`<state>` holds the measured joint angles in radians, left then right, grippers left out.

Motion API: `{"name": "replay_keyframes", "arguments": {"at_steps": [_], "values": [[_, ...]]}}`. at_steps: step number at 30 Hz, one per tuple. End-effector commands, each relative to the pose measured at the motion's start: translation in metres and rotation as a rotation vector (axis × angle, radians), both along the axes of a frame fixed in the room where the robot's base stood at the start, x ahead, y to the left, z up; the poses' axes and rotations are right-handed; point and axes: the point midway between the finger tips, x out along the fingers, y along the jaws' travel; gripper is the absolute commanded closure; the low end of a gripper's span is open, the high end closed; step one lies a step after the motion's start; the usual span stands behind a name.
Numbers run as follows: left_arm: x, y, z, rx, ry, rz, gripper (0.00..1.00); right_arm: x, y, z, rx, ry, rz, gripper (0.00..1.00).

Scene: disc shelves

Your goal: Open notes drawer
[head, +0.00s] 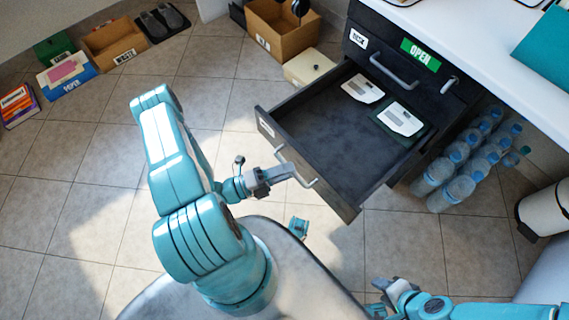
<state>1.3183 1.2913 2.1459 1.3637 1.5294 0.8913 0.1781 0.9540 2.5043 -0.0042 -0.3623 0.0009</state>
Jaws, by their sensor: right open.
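A dark drawer (325,185) is pulled far out of the black cabinet (440,85). Two white-and-grey flat items lie at its back; the front part of its floor is bare. A small white label, too small to read, is on its front beside a metal bar handle (311,184). My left gripper (287,171) is at this handle, its fingers over or against it; whether they close on it is unclear. My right gripper (382,292) is open at the lower right, away from the drawer, with no object visible in it.
A shut upper drawer with a handle (394,72) bears a green OPEN sign (420,54). Water bottles (458,188) stand right of the open drawer. Cardboard boxes (283,30) and books (18,104) line the back and left. Tiled floor (225,95) left of the drawer is clear.

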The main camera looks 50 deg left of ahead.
Motion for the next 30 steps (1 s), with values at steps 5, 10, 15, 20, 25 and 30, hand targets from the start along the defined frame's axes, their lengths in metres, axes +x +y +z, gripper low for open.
{"name": "replay_keyframes", "arguments": {"at_steps": [5,10,15,20,25,30], "values": [[0.0,0.0,0.0,0.0,0.0,-0.001,0.62,0.0,0.0,0.0,0.0,0.0,0.0,0.57],[-0.001,0.0,0.0,0.001,0.001,-0.001,0.62,0.0,0.0,0.0,0.0,0.0,0.0,0.57],[-0.006,0.003,-0.001,0.002,0.001,0.001,0.62,0.0,0.0,0.001,0.0,0.0,0.0,0.57],[-0.031,0.015,-0.005,0.003,0.004,0.007,0.62,-0.001,0.001,0.004,0.0,0.001,0.003,0.57],[-0.072,0.034,-0.013,0.004,0.003,0.008,0.62,-0.001,0.001,0.008,0.0,0.001,0.005,0.57],[-0.11,0.051,-0.021,0.004,0.002,0.005,0.62,-0.001,0.001,0.01,0.0,0.001,0.005,0.57]]}}
